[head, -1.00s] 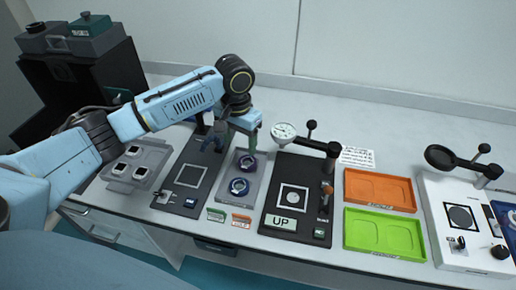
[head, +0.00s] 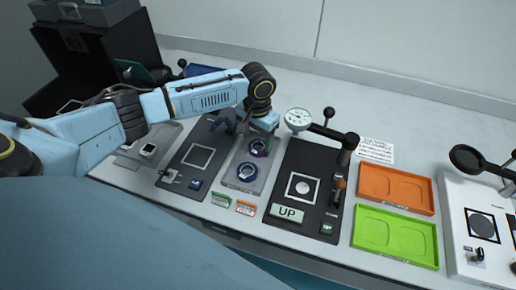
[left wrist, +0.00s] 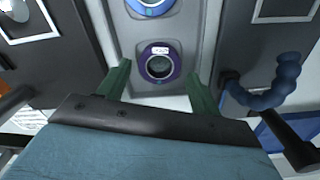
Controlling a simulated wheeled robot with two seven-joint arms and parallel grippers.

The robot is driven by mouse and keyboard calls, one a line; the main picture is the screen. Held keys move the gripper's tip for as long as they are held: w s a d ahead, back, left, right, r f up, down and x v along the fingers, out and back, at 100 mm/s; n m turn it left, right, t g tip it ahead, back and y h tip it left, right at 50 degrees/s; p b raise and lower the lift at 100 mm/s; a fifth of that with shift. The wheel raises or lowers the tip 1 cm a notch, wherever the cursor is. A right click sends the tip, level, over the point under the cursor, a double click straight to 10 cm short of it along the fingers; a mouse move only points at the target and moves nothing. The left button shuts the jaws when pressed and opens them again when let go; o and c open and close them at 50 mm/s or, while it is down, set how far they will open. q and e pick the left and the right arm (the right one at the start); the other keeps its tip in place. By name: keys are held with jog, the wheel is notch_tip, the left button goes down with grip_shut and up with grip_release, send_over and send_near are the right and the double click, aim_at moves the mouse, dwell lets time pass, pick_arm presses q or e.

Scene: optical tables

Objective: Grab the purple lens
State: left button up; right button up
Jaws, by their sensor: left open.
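The purple lens (head: 259,147) is a dark ring with a purple rim, lying in the far part of a grey tray (head: 238,186). A blue-rimmed lens (head: 247,171) lies in the nearer part. My left gripper (head: 260,136) is just above the purple lens and partly hides it in the head view. In the left wrist view, the purple lens (left wrist: 159,63) shows whole between the two green fingers of my open left gripper (left wrist: 159,72), with a gap on each side. The blue lens (left wrist: 150,4) is cut off by the top edge. My right gripper is not in view.
A dark plate with a white square (head: 198,157) and a blue jointed arm (head: 222,120) stands left of the tray. A black gauge fixture (head: 303,165) stands close on the right. Orange (head: 396,188) and green trays (head: 395,236) lie further right.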

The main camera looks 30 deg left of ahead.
aim_at(258, 148)
pick_arm(q)
jog(key=shift+f, duration=1.5)
jog(key=c, duration=0.8)
